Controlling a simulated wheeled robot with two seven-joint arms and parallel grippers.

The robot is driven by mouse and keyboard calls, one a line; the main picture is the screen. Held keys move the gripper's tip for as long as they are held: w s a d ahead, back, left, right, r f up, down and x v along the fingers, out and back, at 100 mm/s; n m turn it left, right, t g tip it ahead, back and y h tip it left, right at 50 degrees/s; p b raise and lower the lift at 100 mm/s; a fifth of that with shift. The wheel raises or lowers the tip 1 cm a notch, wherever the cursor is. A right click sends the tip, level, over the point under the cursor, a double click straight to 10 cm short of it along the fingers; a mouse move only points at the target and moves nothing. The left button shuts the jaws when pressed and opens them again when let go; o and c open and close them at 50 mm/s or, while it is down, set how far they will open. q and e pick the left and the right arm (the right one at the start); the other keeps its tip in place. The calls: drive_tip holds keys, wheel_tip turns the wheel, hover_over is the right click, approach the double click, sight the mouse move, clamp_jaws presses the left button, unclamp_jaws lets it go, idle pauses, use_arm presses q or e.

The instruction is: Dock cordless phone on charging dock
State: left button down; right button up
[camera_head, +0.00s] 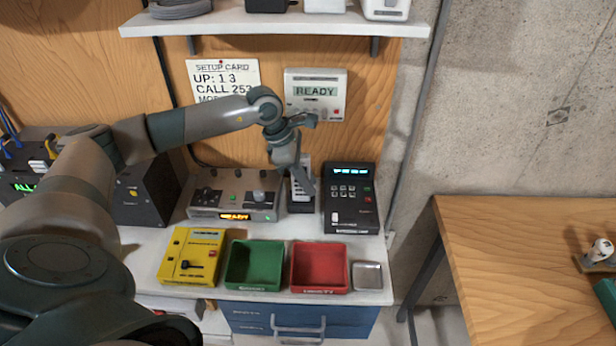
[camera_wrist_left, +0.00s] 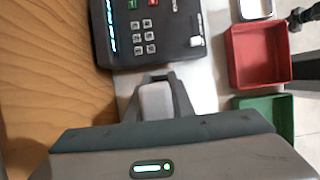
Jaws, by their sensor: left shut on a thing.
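The cordless phone (camera_head: 302,177) is a pale handset with dark keys, standing about upright at the back of the counter. My left gripper (camera_head: 303,186) comes down on it from above and is shut on it. In the left wrist view the pale top of the phone (camera_wrist_left: 155,101) shows between the two fingers. A dark base that looks like the charging dock (camera_head: 300,206) is directly below the phone. The gripper hides part of both, so I cannot tell whether the phone is seated in it or just above. My right gripper is not in view.
A black keypad unit (camera_head: 350,198) stands close on the right, a grey control box (camera_head: 235,194) on the left. In front are a yellow box (camera_head: 190,256), green tray (camera_head: 254,265), red tray (camera_head: 319,267) and small metal dish (camera_head: 367,275). A wall unit (camera_head: 315,94) reads READY.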

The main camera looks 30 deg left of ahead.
use_arm(q)
drive_tip(key=shift+f+p, duration=0.5)
drive_tip(key=shift+f, duration=0.3)
drive_tip(key=shift+f, duration=0.15)
drive_tip(key=c, duration=1.5)
unclamp_jaws()
drive_tip(key=shift+c, duration=0.2)
